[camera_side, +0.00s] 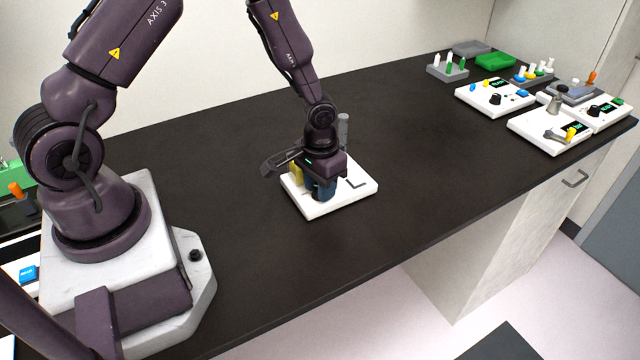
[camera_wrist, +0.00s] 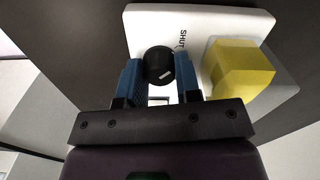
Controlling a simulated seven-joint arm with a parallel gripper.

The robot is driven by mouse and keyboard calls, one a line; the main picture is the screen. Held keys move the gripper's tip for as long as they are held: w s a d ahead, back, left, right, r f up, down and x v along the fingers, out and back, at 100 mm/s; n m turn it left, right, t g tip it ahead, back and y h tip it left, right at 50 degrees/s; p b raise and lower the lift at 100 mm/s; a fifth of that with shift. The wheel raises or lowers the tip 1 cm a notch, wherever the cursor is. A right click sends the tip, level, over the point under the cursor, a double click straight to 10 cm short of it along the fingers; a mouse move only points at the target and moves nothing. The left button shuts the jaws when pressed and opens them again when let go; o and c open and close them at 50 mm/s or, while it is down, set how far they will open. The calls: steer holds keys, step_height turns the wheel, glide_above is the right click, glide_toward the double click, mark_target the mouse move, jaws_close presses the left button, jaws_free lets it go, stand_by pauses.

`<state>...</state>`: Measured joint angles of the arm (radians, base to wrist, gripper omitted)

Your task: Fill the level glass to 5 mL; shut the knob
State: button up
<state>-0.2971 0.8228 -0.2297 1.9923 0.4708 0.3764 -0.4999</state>
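A white plate device (camera_side: 352,192) sits on the dark bench below my gripper (camera_side: 322,190). In the wrist view, a round black knob (camera_wrist: 158,62) with a short white mark stands on that plate (camera_wrist: 145,20). The word SHUT is printed to its right. The two blue fingers of my gripper (camera_wrist: 160,80) stand on either side of the knob, close to its edges. I cannot tell whether both press on it. A yellow block (camera_wrist: 243,68) in a translucent casing is right of the knob. I cannot make out a level glass or its reading.
An upright grey cylinder (camera_side: 343,130) shows behind the gripper at the plate's far side. At the back right are white panel devices (camera_side: 495,97), a rack with green and white pieces (camera_side: 447,70) and a green tray (camera_side: 495,61). The bench between is clear.

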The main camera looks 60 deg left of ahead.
steer(key=shift+c, duration=1.2)
steer(key=shift+m, duration=2.4)
steer(key=o, duration=0.6)
step_height(320, 180, up, 13)
